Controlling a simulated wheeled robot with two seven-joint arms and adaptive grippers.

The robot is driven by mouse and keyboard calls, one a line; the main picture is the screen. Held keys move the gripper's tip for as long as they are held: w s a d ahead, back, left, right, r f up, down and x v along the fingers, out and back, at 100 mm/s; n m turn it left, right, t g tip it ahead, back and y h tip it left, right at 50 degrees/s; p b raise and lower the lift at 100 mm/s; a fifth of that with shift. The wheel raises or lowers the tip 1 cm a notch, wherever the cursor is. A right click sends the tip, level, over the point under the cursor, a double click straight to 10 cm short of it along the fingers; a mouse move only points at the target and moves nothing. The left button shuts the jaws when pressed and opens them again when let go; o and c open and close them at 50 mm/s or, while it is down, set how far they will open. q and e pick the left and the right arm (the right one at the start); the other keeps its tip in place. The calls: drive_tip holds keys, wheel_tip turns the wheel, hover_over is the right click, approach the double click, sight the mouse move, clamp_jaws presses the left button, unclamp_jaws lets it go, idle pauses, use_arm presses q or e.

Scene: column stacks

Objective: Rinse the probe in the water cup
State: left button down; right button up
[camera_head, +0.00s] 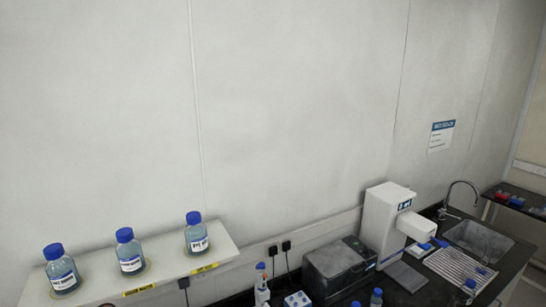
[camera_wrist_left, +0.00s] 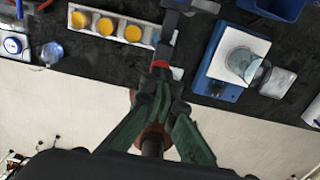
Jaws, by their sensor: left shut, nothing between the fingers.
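My left gripper (camera_wrist_left: 160,76) shows in the left wrist view with its green fingers brought together at the tips. Nothing shows held between them. A dark slim piece with a red band (camera_wrist_left: 162,64) lies at the fingertips and runs up toward the top edge; I cannot tell whether it is the probe. A clear cup (camera_wrist_left: 242,61) is at the right, over a white plate on a blue device (camera_wrist_left: 216,90); I cannot tell whether it is the water cup. My right gripper is in neither view.
In the wrist view a white holder with orange discs (camera_wrist_left: 106,29) and a blue-and-white round-topped item (camera_wrist_left: 13,46) lie on the dark bench. The head view shows a shelf (camera_head: 215,247) with three blue-capped bottles, a white machine (camera_head: 376,222) and a sink (camera_head: 478,240).

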use_arm(q)
drive_tip(key=shift+f+b, duration=1.05)
drive_tip(key=shift+f, duration=0.2)
drive_tip(key=shift+f+b, duration=0.9)
drive_tip(key=shift+f, duration=0.05)
drive_tip(key=shift+f+b, duration=1.1)
drive_tip(key=shift+f, duration=0.15)
drive_tip(key=shift+r+p, duration=1.7)
drive_tip(key=shift+r, duration=1.95)
